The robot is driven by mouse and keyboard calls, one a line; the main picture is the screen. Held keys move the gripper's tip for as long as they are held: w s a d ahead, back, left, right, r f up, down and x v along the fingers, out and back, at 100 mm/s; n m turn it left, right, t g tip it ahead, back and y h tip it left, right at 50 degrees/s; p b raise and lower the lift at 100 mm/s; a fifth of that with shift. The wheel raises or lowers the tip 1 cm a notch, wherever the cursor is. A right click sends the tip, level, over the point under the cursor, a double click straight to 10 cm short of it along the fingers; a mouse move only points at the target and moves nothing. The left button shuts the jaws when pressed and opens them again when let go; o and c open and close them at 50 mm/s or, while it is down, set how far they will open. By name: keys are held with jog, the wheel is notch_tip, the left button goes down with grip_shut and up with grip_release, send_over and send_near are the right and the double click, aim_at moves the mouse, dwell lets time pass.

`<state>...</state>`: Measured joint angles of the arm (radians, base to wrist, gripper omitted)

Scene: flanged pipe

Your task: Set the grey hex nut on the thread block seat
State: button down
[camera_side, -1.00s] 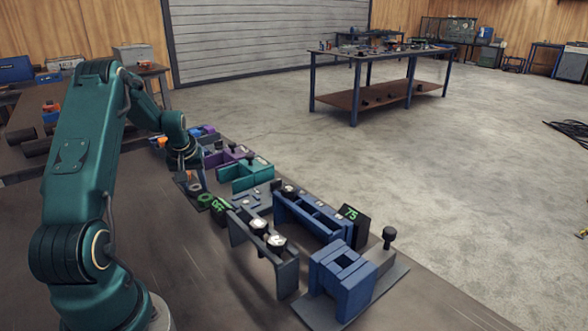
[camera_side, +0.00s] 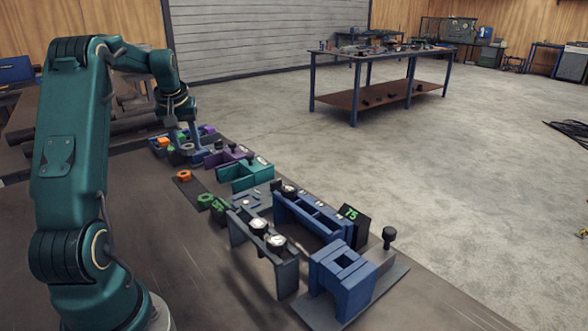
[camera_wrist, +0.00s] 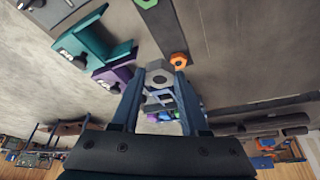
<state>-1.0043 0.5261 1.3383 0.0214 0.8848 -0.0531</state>
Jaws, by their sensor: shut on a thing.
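My gripper (camera_wrist: 159,80) is shut on the grey hex nut (camera_wrist: 159,68), which sits between the fingertips in the wrist view. In the side view my gripper (camera_side: 187,145) is at the far end of the row of fixtures, by a blue tray (camera_side: 160,153) of small coloured parts. The nut shows there only as a small grey shape (camera_side: 187,147). I cannot tell whether the nut touches anything below. I cannot pick out the thread block seat with certainty. An orange nut (camera_side: 183,176) and a green nut (camera_side: 205,198) lie on a dark strip.
Purple (camera_side: 228,155) and teal (camera_side: 246,173) fixtures stand to the right of my gripper. A long blue rack (camera_side: 312,213), a stand with round gauges (camera_side: 266,240) and a blue block (camera_side: 343,280) are nearer the camera.

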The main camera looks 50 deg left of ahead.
jog(key=shift+r, duration=0.6)
jog(key=shift+s+a+f+n+g, duration=0.2)
jog(key=shift+f+n+g, duration=0.1)
jog(key=shift+n, duration=0.4)
jog(key=shift+m, duration=0.6)
jog(key=w+d+f, duration=0.2)
jog(key=d, duration=0.2)
jog(key=w+d+f, duration=0.2)
jog(key=d, duration=0.3)
jog(key=w+d+f, duration=0.3)
jog(key=d, duration=0.2)
jog(key=shift+w+d, duration=0.2)
jog(key=shift+d, duration=0.2)
jog(key=shift+f, duration=0.1)
